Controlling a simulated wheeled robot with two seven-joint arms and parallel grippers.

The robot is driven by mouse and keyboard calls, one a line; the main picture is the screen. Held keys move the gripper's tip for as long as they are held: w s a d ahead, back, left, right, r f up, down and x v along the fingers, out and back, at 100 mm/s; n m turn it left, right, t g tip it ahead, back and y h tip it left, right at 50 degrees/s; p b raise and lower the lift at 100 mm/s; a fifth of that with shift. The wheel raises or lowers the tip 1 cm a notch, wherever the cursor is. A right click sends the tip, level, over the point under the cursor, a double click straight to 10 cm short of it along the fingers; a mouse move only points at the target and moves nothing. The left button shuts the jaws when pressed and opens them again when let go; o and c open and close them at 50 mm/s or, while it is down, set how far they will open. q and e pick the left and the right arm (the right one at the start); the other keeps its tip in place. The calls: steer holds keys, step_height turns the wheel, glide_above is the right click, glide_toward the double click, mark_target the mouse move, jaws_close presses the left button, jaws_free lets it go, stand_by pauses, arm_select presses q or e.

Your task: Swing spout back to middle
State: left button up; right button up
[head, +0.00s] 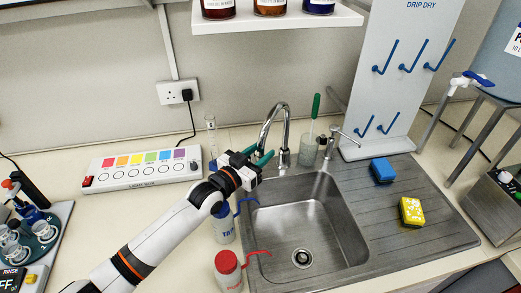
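The chrome tap (283,135) stands behind the sink (335,215). Its arched spout comes down to the left of the tap's base, near the sink's back left corner. My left gripper (259,155) is at the spout's lower end, with its green fingertips close around or beside it. The gripper body hides part of this spot, so I cannot tell whether the fingers touch or grip the spout. My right gripper is not in view.
A bottle with a blue nozzle (223,228) and a red-capped bottle (228,270) stand left of the sink. A beaker with a green-handled brush (309,150) stands behind it. Blue (382,171) and yellow (411,211) sponges lie on the drainer. The basin is empty.

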arm_select(q)
steer(key=shift+w+d, duration=0.15)
steer(key=shift+w, duration=0.05)
jaws_close()
stand_by(0.3)
